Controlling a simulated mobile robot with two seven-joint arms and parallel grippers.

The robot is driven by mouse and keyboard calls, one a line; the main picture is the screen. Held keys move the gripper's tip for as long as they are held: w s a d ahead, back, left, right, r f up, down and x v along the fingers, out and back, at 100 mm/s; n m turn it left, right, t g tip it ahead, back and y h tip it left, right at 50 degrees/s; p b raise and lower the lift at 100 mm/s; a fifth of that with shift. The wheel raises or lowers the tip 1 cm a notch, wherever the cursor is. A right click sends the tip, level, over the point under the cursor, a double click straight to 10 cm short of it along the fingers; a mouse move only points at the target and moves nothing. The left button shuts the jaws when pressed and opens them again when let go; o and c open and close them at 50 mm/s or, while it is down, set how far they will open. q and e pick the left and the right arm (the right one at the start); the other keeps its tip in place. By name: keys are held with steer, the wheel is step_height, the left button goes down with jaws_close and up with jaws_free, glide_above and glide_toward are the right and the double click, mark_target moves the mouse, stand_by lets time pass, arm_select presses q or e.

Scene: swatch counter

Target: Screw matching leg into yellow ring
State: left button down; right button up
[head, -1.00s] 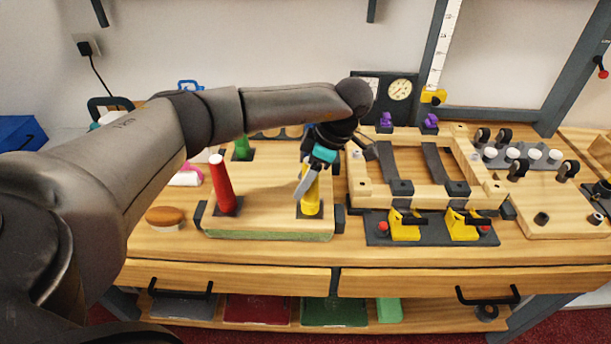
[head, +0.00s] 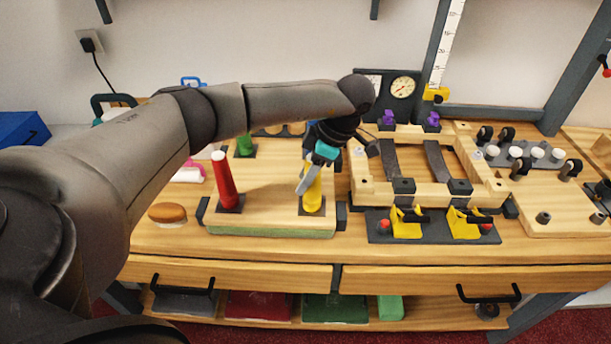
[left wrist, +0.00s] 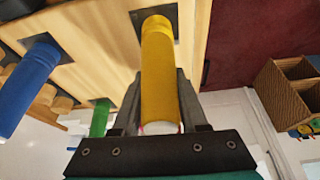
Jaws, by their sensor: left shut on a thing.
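The yellow leg (head: 313,193) stands upright at the right front corner of the wooden board (head: 270,215), its lower end at a dark square plate. My left gripper (head: 308,176) is shut on it from above. In the left wrist view the yellow leg (left wrist: 158,75) lies between the two fingers (left wrist: 160,108), with its far end at the dark plate (left wrist: 155,22). The yellow ring cannot be told apart from the leg. A red leg (head: 223,182) and a green leg (head: 244,146) stand on the same board. A blue leg (left wrist: 28,85) shows in the left wrist view. My right gripper is out of view.
A wooden frame (head: 357,183) with dark straps stands right of the board, close to my gripper. Yellow toggle clamps (head: 405,222) sit in front of it. A brown-topped brush (head: 168,212) lies left of the board. A dial gauge (head: 402,87) stands behind.

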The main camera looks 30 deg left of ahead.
mark_target(309, 154)
arm_select(q)
steer(key=m, duration=0.2)
steer(key=m+t, duration=0.1)
steer(key=m, duration=0.1)
steer(key=m+t, duration=0.1)
steer(key=shift+w+m+y, duration=0.3)
steer(key=shift+w+m, duration=0.1)
steer(key=m+t, duration=0.1)
steer(key=m, duration=0.1)
steer(key=m+t, duration=0.1)
steer(key=m, duration=0.1)
steer(key=shift+w+d+m, duration=0.15)
steer(key=shift+m, duration=0.25)
steer(key=shift+f, duration=0.1)
steer(key=c, duration=0.5)
jaws_free()
steer(key=o, duration=0.5)
steer(key=shift+c, duration=0.2)
steer(key=shift+r+p, duration=2.25)
steer(key=shift+r, duration=0.85)
